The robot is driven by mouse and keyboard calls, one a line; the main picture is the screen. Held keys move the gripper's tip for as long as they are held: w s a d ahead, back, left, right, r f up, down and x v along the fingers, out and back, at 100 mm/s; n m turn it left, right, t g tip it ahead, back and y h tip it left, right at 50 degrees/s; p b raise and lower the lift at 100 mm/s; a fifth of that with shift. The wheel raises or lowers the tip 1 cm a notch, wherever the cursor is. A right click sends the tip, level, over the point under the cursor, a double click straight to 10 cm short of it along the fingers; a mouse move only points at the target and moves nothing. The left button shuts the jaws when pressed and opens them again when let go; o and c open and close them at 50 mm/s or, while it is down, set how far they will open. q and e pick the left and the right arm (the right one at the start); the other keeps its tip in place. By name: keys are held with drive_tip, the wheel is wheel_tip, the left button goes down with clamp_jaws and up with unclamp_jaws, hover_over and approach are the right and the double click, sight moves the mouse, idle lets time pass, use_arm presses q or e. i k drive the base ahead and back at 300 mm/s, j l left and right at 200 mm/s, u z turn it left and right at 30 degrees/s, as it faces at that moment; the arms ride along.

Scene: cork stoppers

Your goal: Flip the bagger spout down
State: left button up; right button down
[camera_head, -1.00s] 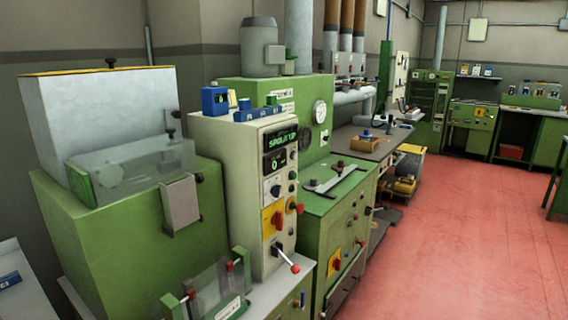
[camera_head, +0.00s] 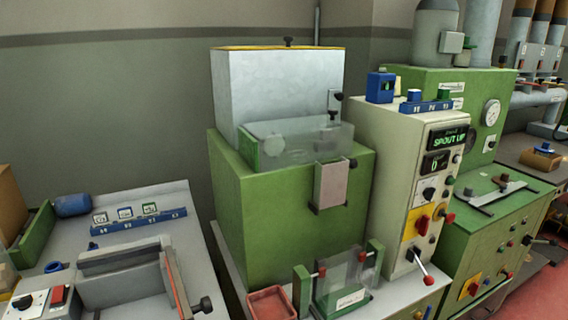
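The bagger is a green machine (camera_head: 295,215) with a pale hopper (camera_head: 278,90) on top and a clear cover (camera_head: 295,145) below it. A grey-pink box-like flap (camera_head: 331,185) sits on its front face and may be the spout; I cannot be sure. The control cabinet (camera_head: 390,150) beside it carries a lit display (camera_head: 449,139) reading "SPOUT UP", and a smaller display (camera_head: 435,163) reading "0". A lever with a red ball (camera_head: 428,280) sticks out low on the cabinet's front. Neither of my grippers shows in the view.
A clear-walled fixture (camera_head: 342,285) with green posts and a red tray (camera_head: 271,303) stand before the bagger. A left bench (camera_head: 200,210) holds a grey device (camera_head: 125,270). A green machine (camera_head: 500,225) stands right of the cabinet. Red floor (camera_head: 540,295) shows at lower right.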

sight(330, 180)
drive_tip(key=i+l+u, duration=0.2)
drive_tip(key=l+u, duration=0.25)
drive_tip(key=l, duration=0.15)
drive_tip(key=i+l+u, duration=0.1)
drive_tip(key=l+u, duration=0.35)
drive_tip(key=l, duration=0.15)
drive_tip(key=l+u, duration=0.4)
drive_tip(key=l, duration=0.25)
drive_tip(key=k+l+u, duration=0.1)
drive_tip(key=l, duration=1.5)
